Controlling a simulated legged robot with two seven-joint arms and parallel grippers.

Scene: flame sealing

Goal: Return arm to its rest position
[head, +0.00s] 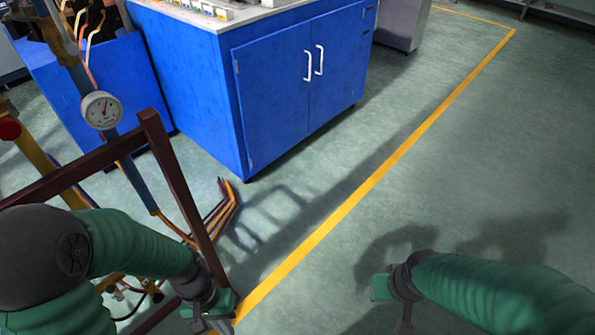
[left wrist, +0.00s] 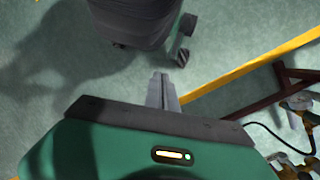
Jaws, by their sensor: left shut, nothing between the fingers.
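My left arm, in a green ribbed sleeve with dark joints, comes in from the left of the head view. It ends low, in front of a dark red metal frame (head: 180,190). My left gripper (head: 217,326) is near the bottom edge there. In the left wrist view, the fingers of my left gripper (left wrist: 162,90) are together, with nothing between them, above the green floor. My right arm comes in from the lower right. Its green right gripper (head: 380,288) hangs over open floor, and its fingers cannot be made out.
A blue cabinet (head: 280,95) with white handles stands ahead. A pressure gauge (head: 101,110) and orange-tipped rods (head: 226,207) are at the left. A yellow floor line (head: 390,165) runs diagonally. The floor (head: 480,150) at right is clear. Hoses and fittings (left wrist: 298,112) lie at right in the wrist view.

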